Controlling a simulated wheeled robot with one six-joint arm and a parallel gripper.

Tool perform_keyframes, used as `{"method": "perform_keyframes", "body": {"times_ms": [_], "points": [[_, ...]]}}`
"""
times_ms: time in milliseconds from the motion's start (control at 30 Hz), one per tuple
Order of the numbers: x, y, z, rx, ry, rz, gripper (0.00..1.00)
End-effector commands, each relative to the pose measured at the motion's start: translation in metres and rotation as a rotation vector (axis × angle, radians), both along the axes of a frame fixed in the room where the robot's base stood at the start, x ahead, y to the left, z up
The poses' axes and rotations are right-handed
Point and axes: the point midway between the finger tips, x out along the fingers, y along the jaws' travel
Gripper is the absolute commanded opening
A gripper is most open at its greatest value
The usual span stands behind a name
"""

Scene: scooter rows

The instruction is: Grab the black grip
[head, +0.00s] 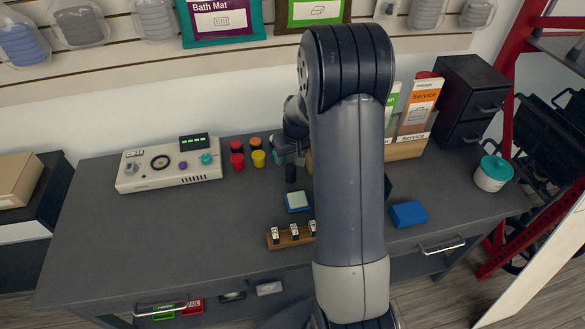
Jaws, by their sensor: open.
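A small black upright cylinder, which looks like the black grip (291,173), stands on the dark grey table near the back middle. My gripper (287,159) is just above and behind it in this view, pointing down, partly hidden by my own arm. It is open, and I see nothing held in it. I cannot tell whether the fingers touch the grip or are apart from it.
Red and yellow cylinders (258,158) stand left of the grip, beside a white control box (168,165). A sponge block (298,201) and a wooden rack (288,237) lie in front. The table's left front is clear.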

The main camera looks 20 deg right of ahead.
Motion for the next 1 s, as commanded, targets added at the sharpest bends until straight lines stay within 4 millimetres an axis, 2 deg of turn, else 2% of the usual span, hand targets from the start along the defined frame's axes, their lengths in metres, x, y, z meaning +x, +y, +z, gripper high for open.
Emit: {"method": "perform_keyframes", "body": {"times_ms": [100,400,700,1000], "points": [[0.004,0.0,-0.017,0.001,0.003,0.0,0.57],[0.009,-0.001,-0.036,0.0,0.001,0.0,0.57],[0.014,-0.003,-0.072,0.001,0.001,0.0,0.57],[0.018,-0.003,-0.082,0.001,-0.003,0.001,0.57]]}}
